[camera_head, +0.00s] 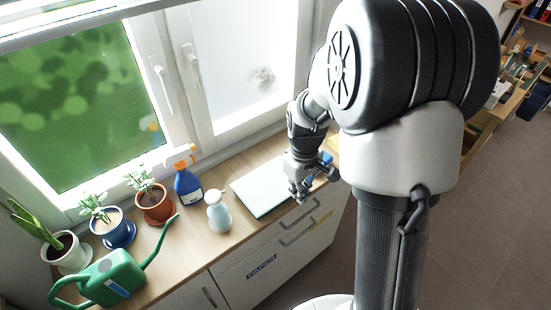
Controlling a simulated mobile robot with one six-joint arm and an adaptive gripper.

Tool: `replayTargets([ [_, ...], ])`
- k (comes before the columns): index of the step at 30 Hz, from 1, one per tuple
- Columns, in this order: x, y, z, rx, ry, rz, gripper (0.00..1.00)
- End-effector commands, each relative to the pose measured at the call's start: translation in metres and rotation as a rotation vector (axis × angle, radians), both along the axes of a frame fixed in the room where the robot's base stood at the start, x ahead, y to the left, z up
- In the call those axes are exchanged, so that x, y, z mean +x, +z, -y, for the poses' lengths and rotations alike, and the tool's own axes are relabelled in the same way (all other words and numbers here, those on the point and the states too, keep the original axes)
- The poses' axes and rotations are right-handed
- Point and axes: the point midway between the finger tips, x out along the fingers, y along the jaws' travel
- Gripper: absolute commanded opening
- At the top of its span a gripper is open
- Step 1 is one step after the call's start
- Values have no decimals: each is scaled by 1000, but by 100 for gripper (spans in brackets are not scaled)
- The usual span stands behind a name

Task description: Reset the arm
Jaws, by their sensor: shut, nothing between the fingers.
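My gripper (301,190) is at the end of my arm in the middle of the head view. It hangs fingers down over the front edge of the wooden counter, beside the right end of a pale flat tray-like panel (262,188). Its fingers look closed, with nothing seen between them. A small blue patch shows close to the gripper; I cannot tell what it belongs to. My arm's large white and black links hide part of the counter's right end.
On the counter (187,233) stand a green watering can (110,277), several potted plants, including one in a terracotta pot (155,207), a blue spray bottle (188,186) and a pale bottle (218,215). A window is behind. Drawers (262,265) are below. Floor (470,230) is clear at right.

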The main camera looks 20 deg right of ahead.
Motion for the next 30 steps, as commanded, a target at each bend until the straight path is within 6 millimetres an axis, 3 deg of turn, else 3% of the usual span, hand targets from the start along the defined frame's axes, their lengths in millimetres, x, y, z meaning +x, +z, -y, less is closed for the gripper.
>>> replayTargets([
  [5, 0, 1, 0, -1, 0, 1, 0],
  [8, -2, 11, -3, -3, -9, 16, 0],
  [13, -21, 61, -19, -11, -60, 87, 0],
  [21, -90, 139, -51, 1, -187, 235, 0],
  [25, -128, 160, -63, 20, -247, 302, 0],
  [30, -166, 170, -72, 49, -309, 370, 0],
])
